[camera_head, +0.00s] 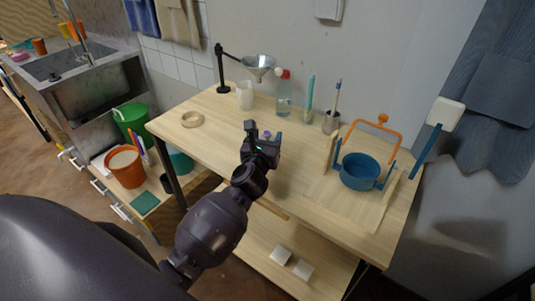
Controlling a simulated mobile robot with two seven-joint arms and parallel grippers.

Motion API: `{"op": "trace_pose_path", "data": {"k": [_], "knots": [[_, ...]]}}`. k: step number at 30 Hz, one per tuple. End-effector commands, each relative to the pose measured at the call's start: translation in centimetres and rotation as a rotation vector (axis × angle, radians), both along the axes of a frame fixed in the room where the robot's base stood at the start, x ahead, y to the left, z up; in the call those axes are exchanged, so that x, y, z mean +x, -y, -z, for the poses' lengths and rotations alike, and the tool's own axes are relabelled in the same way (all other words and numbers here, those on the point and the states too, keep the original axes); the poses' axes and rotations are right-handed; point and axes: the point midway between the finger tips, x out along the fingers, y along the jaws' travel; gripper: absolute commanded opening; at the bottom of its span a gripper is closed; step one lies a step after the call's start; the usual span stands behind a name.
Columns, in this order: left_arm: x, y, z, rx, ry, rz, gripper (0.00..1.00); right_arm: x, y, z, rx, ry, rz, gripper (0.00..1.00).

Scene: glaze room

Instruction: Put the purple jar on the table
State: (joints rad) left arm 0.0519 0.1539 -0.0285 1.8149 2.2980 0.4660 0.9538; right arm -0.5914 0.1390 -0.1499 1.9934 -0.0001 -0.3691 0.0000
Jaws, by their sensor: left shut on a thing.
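My left gripper (262,142) is above the front part of the light wooden table (215,140), seen from behind. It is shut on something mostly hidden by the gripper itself. A small purple-blue bit (278,136) shows at the fingers and looks like part of the purple jar. I cannot tell whether the jar touches the tabletop. My right gripper is not in view.
A ring (192,119) lies on the table's left. A funnel stand (221,75), white cup (246,96), spray bottle (284,95) and brush holder (331,123) stand at the back. A blue pot (360,172) is at right. The left-middle tabletop is mostly clear.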

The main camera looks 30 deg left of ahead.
Motion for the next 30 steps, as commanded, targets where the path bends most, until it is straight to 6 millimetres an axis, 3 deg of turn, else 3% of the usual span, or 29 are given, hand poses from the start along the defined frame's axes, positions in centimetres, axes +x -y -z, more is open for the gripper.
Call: {"op": "trace_pose_path", "data": {"k": [7, 14, 27, 28, 30], "knots": [[0.0, 0.1, 1.5, 0.000, 0.000, 0.001, 0.26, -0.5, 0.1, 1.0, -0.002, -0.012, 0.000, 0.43], [0.0, 0.1, 4.8, -0.001, -0.003, 0.000, 0.26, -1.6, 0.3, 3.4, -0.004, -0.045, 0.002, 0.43], [0.0, 0.0, 5.1, -0.001, 0.001, 0.001, 0.26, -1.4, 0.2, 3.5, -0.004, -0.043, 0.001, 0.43], [0.0, 0.0, 5.1, -0.001, 0.000, 0.000, 0.63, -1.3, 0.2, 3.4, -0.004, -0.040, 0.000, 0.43], [0.0, 0.0, 5.1, -0.001, 0.000, 0.000, 0.73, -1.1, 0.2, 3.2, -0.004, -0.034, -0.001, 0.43]]}}
